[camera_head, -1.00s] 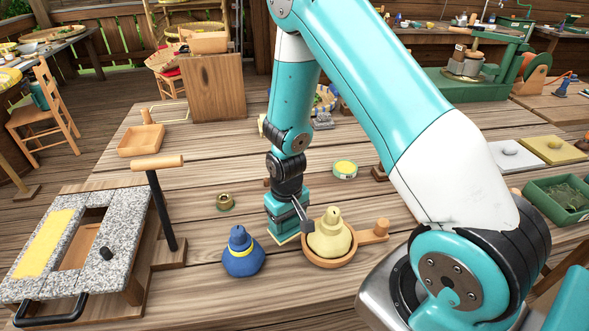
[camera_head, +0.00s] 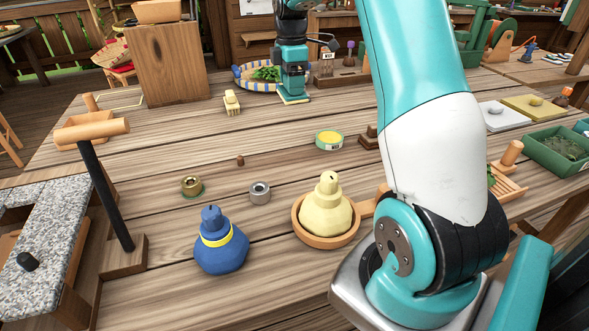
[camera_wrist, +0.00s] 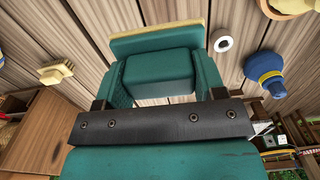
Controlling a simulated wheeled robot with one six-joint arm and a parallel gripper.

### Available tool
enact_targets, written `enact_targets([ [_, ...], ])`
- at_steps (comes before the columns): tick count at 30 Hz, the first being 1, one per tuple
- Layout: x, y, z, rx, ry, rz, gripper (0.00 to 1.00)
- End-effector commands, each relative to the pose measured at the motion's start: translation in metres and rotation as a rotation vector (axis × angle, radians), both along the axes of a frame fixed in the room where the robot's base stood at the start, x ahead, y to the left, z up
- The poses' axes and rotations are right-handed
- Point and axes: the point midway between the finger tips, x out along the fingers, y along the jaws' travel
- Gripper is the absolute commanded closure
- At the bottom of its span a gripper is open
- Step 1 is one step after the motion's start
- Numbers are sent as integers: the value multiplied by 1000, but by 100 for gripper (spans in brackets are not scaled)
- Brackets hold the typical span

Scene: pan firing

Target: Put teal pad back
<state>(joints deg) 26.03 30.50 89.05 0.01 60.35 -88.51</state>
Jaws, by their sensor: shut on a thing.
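The teal pad (camera_wrist: 157,42) has a flat teal plate with a pale yellow edge and a raised teal block. In the wrist view my gripper (camera_wrist: 158,80) is shut on this block, one finger on each side. In the head view my gripper (camera_head: 292,82) is towards the back of the wooden table, with the pad (camera_head: 293,98) under it, just right of a blue-and-white rimmed dish (camera_head: 243,82). I cannot tell whether the pad touches the table.
A pale brush-like block (camera_head: 232,104) lies left of the pad. A green-and-yellow tin (camera_head: 329,140), a metal ring (camera_head: 260,193), a blue bottle (camera_head: 220,243) and a cream bottle (camera_head: 326,207) in a wooden bowl stand nearer. The table's left middle is mostly clear.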

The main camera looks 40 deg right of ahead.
Motion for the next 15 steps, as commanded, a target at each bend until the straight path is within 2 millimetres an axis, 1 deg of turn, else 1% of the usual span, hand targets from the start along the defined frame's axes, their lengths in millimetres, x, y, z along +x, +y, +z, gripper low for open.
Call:
enact_targets([
  [3,-2,-6,6,0,0,30,55],
  [10,-2,-6,6,1,2,32,55],
  [13,-2,-5,-1,1,3,32,55],
  [15,-3,-5,-13,3,6,31,55],
])
